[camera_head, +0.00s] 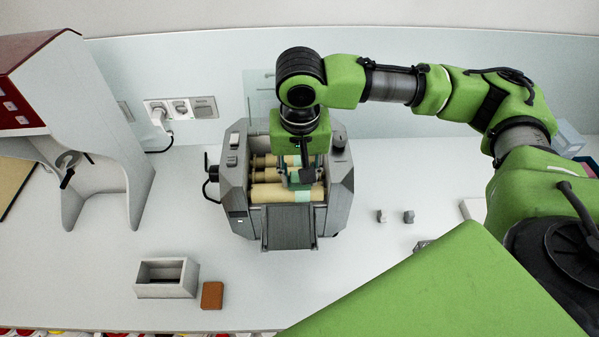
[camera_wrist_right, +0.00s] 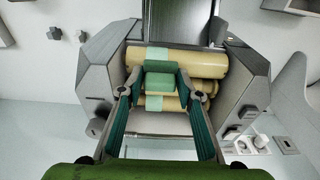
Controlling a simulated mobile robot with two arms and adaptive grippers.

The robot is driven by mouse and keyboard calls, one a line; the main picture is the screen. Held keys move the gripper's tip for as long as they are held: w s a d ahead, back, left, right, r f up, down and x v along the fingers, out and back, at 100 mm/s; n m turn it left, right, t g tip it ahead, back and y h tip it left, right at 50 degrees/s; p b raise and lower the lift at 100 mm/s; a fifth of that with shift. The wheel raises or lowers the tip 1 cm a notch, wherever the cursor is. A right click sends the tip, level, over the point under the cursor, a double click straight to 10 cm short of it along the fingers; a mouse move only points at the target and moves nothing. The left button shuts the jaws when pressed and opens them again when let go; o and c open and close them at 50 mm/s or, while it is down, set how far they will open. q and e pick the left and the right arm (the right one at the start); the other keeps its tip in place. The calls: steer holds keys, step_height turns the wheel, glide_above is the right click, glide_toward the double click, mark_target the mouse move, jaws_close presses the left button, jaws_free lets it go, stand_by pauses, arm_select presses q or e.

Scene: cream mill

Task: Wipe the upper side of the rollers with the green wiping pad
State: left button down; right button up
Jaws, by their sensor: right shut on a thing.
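The grey mill (camera_head: 237,180) stands on the counter with its cream rollers (camera_head: 270,193) facing up. The rollers also show in the right wrist view (camera_wrist_right: 196,64). My right gripper (camera_head: 304,176) points down over the rollers, right of their middle in the head view. It is shut on the green wiping pad (camera_wrist_right: 160,82), which sits between the fingertips over the rollers. Pale green bands cross the rollers in line with the pad. The pad's underside is hidden, so I cannot tell whether it touches. My left gripper is not in view.
A red and white machine (camera_head: 75,110) stands at the left. An open grey box (camera_head: 166,278) and a brown block (camera_head: 212,295) lie front left. Two small grey pieces (camera_head: 408,216) lie right of the mill. Wall sockets (camera_head: 180,108) are behind; the counter between is clear.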

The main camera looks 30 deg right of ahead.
steer(key=shift+f, duration=0.5)
